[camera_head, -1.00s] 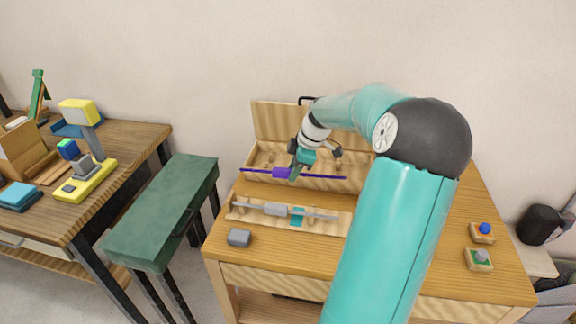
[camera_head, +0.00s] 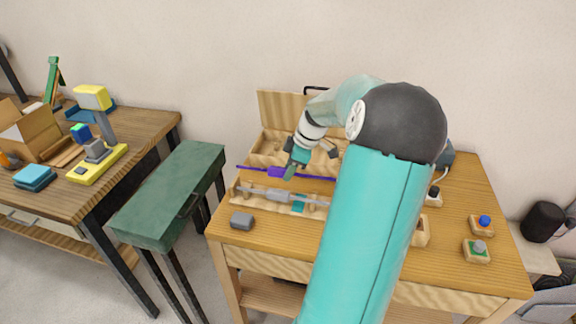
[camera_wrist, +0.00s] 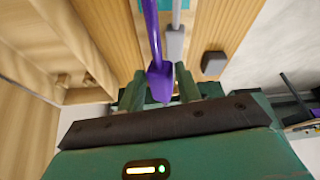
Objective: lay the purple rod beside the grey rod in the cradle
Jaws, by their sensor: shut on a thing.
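The purple rod (camera_head: 277,171), with a thicker purple block near its middle, is in my gripper (camera_head: 291,173). It also shows between the fingers in the wrist view (camera_wrist: 158,79). The rod looks held level, just behind and apparently above the cradle. The grey rod (camera_head: 278,195) lies in the wooden cradle (camera_head: 247,203), which has a teal patch (camera_head: 298,206). The two rods look roughly parallel. In the wrist view the grey rod (camera_wrist: 175,44) is just right of the purple one.
An open wooden case (camera_head: 284,108) stands behind the cradle. A grey block (camera_head: 242,220) sits at the table's front left. A green bench (camera_head: 175,190) stands left of the table.

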